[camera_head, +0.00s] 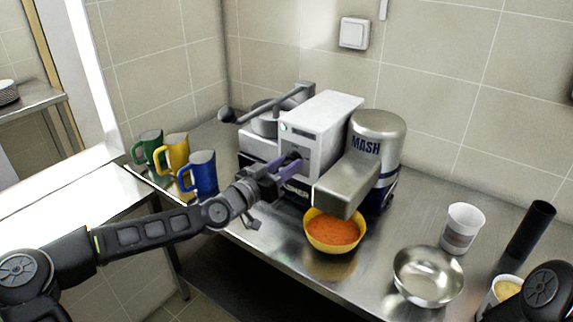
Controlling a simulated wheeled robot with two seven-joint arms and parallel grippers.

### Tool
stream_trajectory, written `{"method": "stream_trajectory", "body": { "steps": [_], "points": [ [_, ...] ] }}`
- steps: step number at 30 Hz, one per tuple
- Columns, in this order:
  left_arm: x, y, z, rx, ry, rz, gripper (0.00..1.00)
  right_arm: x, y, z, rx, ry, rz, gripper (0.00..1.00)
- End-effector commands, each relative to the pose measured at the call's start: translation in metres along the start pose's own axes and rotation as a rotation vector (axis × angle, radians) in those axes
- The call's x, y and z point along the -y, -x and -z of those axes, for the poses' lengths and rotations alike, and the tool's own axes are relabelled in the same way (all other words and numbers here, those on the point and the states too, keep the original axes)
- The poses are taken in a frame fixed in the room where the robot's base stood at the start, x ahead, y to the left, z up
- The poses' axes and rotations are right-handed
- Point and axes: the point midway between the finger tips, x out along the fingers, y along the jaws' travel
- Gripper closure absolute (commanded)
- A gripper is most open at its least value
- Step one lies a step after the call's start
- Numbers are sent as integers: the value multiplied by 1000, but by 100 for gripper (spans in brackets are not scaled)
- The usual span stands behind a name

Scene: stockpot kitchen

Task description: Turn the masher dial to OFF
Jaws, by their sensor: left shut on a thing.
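The masher (375,145) is a silver cylinder marked MASH, joined to a box-shaped grey body (325,122) with a small green light on its front. The dial sits on the front of this body, mostly hidden by my left gripper. My left gripper (287,170), with purple fingers, reaches in from the left and is shut on the dial at the machine's front. I cannot read the dial's setting. My right gripper is not in view; only a part of my right arm shows at the lower right corner.
A yellow bowl of orange food (313,243) stands under the spout. Blue (203,176), yellow (176,150) and green (149,143) mugs stand left, near my left arm. A steel bowl (428,284), a white cup (461,228) and a black cylinder (531,230) stand right.

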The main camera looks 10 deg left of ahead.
Motion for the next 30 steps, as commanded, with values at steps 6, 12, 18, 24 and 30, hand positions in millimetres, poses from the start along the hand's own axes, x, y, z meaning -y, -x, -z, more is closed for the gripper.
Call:
{"method": "stream_trajectory", "body": {
  "steps": [6,12,18,24,30],
  "points": [
    [1,0,0,0,0,1,93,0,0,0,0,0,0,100],
    [1,0,0,-1,0,2,100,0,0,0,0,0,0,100],
    [1,0,0,-2,13,2,100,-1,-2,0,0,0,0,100],
    [1,0,-1,-6,69,1,100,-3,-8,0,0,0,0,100],
    [2,0,-3,-14,182,1,100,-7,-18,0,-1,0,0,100]
  ]
}}
